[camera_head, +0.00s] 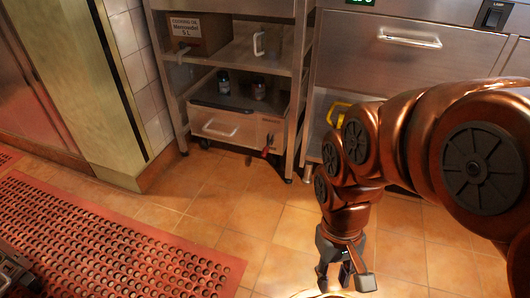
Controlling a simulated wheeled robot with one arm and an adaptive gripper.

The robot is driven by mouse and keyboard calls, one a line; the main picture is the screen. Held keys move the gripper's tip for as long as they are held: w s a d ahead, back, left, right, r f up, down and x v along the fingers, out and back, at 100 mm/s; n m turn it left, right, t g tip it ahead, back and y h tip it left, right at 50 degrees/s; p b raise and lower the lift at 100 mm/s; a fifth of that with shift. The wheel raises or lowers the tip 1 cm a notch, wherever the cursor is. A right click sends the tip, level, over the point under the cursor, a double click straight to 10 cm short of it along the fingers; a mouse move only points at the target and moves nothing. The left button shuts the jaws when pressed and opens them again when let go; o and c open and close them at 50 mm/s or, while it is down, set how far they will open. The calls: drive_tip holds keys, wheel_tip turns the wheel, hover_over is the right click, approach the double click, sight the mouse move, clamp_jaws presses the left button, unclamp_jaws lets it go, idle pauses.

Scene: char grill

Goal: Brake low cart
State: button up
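The low cart (233,126) stands under the steel shelf unit at the upper middle. It has a pale front with a light handle, and a dark caster (205,143) shows at its lower left. A small red pedal or lever (265,152) sticks out low at its right front; its position is hard to tell. My gripper (344,280) hangs at the bottom, right of the middle, nearer to me than the cart and well apart from it. Its fingers look spread, with nothing seen between them.
The steel shelf unit (270,70) holds a cardboard box (200,33), a clear jug (267,42) and two small jars. A steel cabinet (410,70) stands to its right, with a yellow object below. A perforated red mat (100,240) lies at lower left. The tiled floor between is clear.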

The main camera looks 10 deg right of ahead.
drive_tip(key=shift+n+g, duration=0.3)
drive_tip(key=shift+g, duration=0.2)
drive_tip(key=s+r+p, duration=0.1)
drive_tip(key=r+p, duration=0.2)
drive_tip(key=r, duration=0.1)
drive_tip(key=s+r+p, duration=0.1)
drive_tip(key=r+p, duration=0.7)
drive_tip(key=shift+s+d+r, duration=0.15)
drive_tip(key=shift+s+r, duration=0.05)
drive_tip(key=shift+s, duration=0.2)
clamp_jaws()
drive_tip(key=shift+w+a+r+p, duration=0.1)
drive_tip(key=shift+a+r+p, duration=0.1)
drive_tip(key=shift+p, duration=0.25)
drive_tip(key=shift+a, duration=0.15)
